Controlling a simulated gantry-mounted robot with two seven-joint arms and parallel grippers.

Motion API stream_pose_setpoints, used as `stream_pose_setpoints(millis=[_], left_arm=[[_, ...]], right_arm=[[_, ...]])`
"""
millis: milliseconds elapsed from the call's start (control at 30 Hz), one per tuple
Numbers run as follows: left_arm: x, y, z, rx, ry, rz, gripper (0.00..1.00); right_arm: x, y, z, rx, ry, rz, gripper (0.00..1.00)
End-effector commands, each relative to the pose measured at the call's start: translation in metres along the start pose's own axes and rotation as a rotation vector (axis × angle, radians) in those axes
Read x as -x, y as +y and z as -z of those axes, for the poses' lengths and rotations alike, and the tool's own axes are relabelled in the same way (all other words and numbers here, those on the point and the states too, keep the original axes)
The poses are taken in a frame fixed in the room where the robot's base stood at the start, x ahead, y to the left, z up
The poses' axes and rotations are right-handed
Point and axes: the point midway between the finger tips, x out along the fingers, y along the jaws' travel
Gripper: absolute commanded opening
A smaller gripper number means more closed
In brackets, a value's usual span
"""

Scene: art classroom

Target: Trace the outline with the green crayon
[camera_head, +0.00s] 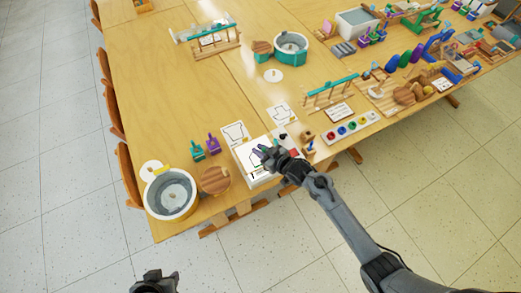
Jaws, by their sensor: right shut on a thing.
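A white sheet with a dark drawn outline (253,158) lies on a white pad (243,172) near the table's front edge. My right gripper (262,153) is over this sheet, close to the outline, and covers part of it. My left gripper (165,278) is at the bottom edge of the view, off the table and away from the sheet. Its fingers are too dark and cut off to read.
Sheets with outlines (236,133) lie behind the pad. A round grey-and-yellow basin (171,194), a wooden disc (215,180) and teal and purple bottles (205,146) stand to its left. A paint tray (350,127) is to the right. The table's middle left is clear.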

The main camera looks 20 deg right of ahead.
Motion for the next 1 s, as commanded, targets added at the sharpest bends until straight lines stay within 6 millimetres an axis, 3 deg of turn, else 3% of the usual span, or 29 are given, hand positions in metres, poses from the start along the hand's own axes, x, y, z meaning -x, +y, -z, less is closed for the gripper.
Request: stream_pose_setpoints(millis=[200,567,1000], left_arm=[[0.011,-0.002,0.003,-0.004,0.0,0.003,0.39],[0.01,0.0,0.003,0.0,0.0,0.0,0.39],[0.004,0.002,0.002,0.008,0.001,-0.007,0.39]], right_arm=[[0.004,0.0,0.01,0.0,0.0,0.0,0.0],[0.004,0.001,0.009,0.0,0.0,0.0,0.0],[0.006,0.019,-0.003,0.001,-0.001,0.0,0.0]])
